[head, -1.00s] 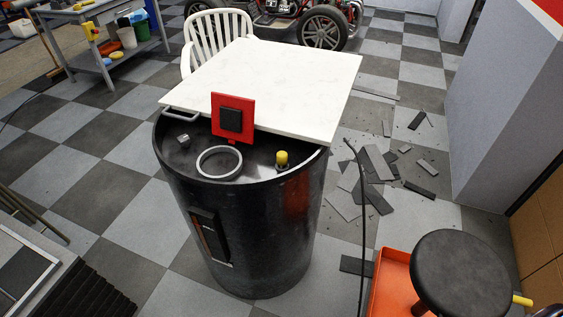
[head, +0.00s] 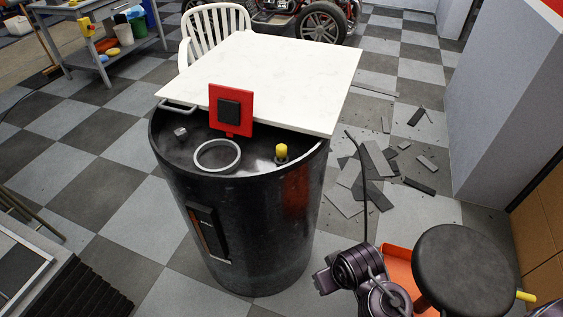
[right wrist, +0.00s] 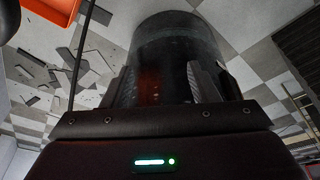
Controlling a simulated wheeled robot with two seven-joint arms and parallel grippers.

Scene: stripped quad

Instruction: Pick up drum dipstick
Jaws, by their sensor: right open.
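The drum dipstick (head: 281,152) shows as a yellow cap on a dark base on top of the black drum (head: 255,235), near the rim at the right. It stands upright and nothing holds it. In the right wrist view, my right gripper (right wrist: 163,80) is open and empty, its two fingers apart with the drum's dark side (right wrist: 172,45) beyond them. The dipstick cannot be made out in that view. My right arm shows at the lower right of the head view, below and to the right of the drum. My left gripper is not in view.
A white board (head: 285,75) covers the drum's back half, with a red plate (head: 231,92) at its front edge. A grey ring (head: 217,155) lies left of the dipstick. A black stool (head: 460,268) and orange tray (head: 398,262) stand at the right. A dark cable rises beside my arm.

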